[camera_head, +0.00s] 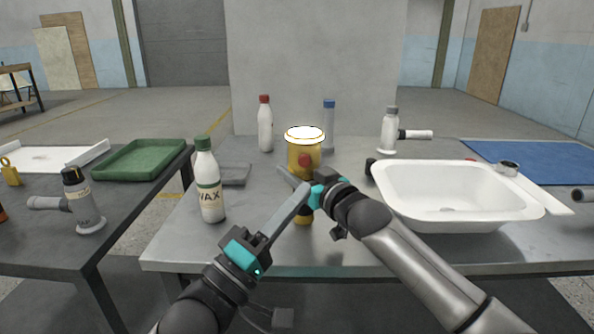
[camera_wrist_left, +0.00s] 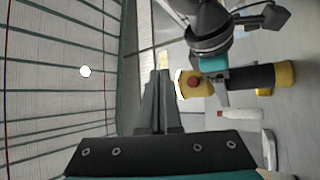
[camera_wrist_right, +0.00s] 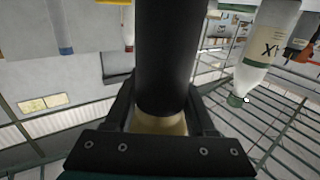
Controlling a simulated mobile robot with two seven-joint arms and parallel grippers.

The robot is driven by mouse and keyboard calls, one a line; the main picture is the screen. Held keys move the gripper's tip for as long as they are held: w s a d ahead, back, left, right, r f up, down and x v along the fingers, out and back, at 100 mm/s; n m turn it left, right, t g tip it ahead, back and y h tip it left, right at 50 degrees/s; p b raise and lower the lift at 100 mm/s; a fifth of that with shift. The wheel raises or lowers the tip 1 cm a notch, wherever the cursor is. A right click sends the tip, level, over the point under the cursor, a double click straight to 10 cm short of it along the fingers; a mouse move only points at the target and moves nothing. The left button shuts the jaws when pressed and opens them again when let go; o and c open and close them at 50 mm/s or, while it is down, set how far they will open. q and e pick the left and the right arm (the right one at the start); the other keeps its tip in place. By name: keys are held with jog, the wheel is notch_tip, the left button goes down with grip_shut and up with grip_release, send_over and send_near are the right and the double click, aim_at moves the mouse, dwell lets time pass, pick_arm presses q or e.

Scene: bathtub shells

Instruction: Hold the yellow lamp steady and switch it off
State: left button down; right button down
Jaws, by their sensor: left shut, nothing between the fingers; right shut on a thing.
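The yellow lamp (camera_head: 301,142) is upright above the table's near middle, its white top bright. A red button (camera_head: 305,160) is on the side of its yellow head and also shows in the left wrist view (camera_wrist_left: 193,82). My right gripper (camera_head: 292,178) is shut on the lamp's dark handle (camera_wrist_right: 168,50). My left gripper (camera_head: 302,190) is shut and empty, its tips just below and in front of the button, apart from it in the left wrist view (camera_wrist_left: 160,74). My arms partly hide the handle. I cannot tell whether the lamp's base touches the table.
A WAX bottle (camera_head: 209,182) stands left of my left gripper. A red-capped bottle (camera_head: 265,128) and a blue-capped bottle (camera_head: 328,125) stand behind the lamp. A white basin (camera_head: 455,222) fills the right side. A green tray (camera_head: 140,160) is on the left table. The front-left table edge is bare.

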pick_arm(q)
jog(key=w, duration=0.8)
jog(key=shift+w, duration=0.3)
jog(key=shift+w, duration=0.15)
dwell(1.7)
jog(key=shift+w, duration=0.4)
dwell(0.3)
jog(key=shift+s, duration=0.55)
jog(key=s, duration=0.6)
dwell(0.4)
